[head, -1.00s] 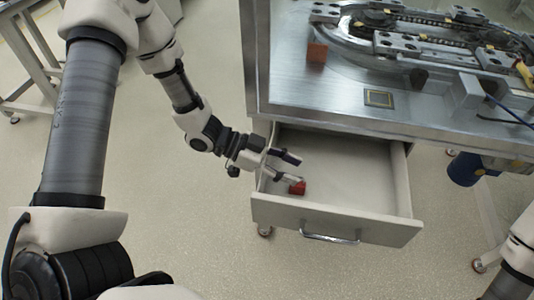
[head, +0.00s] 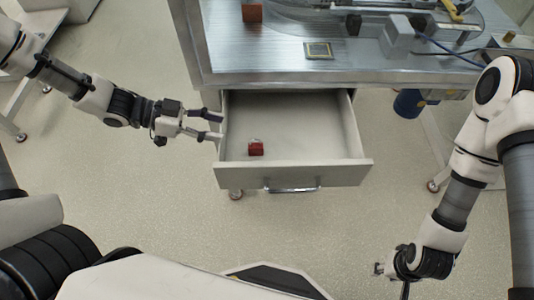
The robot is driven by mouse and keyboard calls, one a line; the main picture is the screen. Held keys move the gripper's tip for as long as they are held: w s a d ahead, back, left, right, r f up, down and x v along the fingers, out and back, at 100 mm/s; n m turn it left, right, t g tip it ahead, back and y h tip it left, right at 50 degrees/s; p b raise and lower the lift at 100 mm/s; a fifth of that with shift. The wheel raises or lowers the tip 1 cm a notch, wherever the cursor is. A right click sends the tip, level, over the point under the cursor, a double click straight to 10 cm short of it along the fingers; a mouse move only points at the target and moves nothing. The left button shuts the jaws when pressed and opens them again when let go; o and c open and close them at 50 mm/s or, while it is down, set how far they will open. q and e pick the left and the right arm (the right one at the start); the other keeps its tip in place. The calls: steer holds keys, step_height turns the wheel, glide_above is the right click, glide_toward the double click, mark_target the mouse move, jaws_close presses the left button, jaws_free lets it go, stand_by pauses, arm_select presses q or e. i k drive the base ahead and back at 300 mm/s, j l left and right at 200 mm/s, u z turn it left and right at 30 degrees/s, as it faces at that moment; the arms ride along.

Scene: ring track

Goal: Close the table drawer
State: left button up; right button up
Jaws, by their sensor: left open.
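The table drawer (head: 293,175) is pulled out from under the metal table, with its handle (head: 293,189) on the front panel. A small red block (head: 256,148) lies inside on the drawer floor, toward the left. My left gripper (head: 219,126) is open and empty, with its fingertips at the drawer's left side wall; whether they touch it I cannot tell. My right gripper (head: 391,279) hangs low at the bottom of the view, right of the drawer and apart from it. Its fingers are partly cut off, so its opening is unclear.
The metal table (head: 285,62) carries a brown block (head: 252,12), a framed chip-like plate (head: 318,50), a grey block (head: 396,36), a blue cable and part of the track. A blue cylinder (head: 408,104) hangs beneath its right side.

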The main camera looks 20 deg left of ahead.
mark_target(310, 139)
steer(key=k+l+z, duration=0.25)
steer(key=k, duration=0.2)
steer(key=k+l+z, duration=0.25)
steer(key=k, duration=0.25)
steer(key=j, duration=0.1)
